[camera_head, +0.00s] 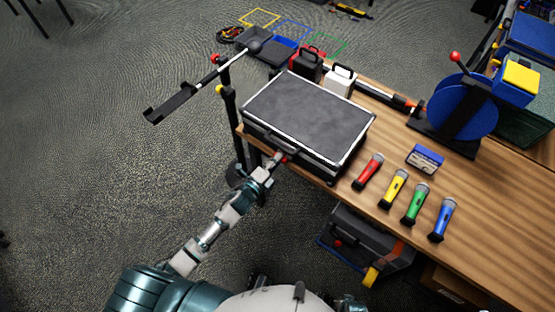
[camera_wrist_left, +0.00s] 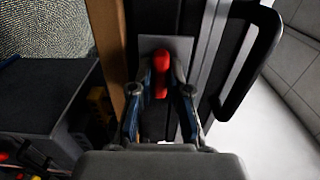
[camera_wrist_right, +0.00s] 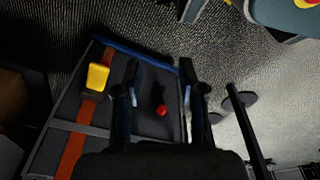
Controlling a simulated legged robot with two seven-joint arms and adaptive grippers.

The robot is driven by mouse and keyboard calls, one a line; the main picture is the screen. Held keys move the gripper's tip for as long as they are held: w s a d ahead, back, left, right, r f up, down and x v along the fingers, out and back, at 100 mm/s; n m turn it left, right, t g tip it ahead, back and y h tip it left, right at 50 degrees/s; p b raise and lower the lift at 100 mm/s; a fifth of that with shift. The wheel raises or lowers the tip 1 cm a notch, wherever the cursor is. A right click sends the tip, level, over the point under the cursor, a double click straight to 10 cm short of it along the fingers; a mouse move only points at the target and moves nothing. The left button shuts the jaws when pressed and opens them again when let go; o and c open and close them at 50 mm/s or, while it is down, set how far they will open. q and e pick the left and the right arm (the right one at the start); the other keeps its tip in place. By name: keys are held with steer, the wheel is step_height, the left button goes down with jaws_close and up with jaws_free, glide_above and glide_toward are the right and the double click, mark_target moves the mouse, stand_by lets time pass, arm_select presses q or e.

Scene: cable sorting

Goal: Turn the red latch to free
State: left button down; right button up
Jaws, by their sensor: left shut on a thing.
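The black case (camera_head: 308,117) with silver edges lies shut on the wooden table, its handle on the side facing me. The red latch (camera_head: 285,158) is on that same side. In the left wrist view the red latch (camera_wrist_left: 161,72) stands on a grey plate, between the fingers of my left gripper (camera_wrist_left: 160,100). The left gripper (camera_head: 275,162) is shut on the latch; the fingers partly hide its base. My right gripper (camera_wrist_right: 158,100) is open and empty, pointing down above a dark box under the table.
The dark box (camera_wrist_right: 75,115) has a yellow part. A blue reel (camera_head: 463,106) stands farther right.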

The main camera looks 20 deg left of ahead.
arm_select(q)
steer(key=shift+s+d+f, duration=0.1)
steer(key=shift+d+f, duration=0.1)
steer(key=shift+a+f+n+p, duration=0.1)
steer(key=shift+n+p, duration=4)
steer(key=shift+n, duration=4.9)
arm_select(e)
steer(key=s+d+f, duration=0.1)
steer(key=s+f, duration=0.3)
steer(key=s, duration=0.4)
steer(key=s+d+f+g, duration=0.1)
steer(key=s+f, duration=0.3)
steer(key=s, duration=0.4)
steer(key=shift+s+d, duration=0.35)
steer(key=shift+d, duration=0.2)
arm_select(q)
steer(key=c, duration=1.1)
jaws_free()
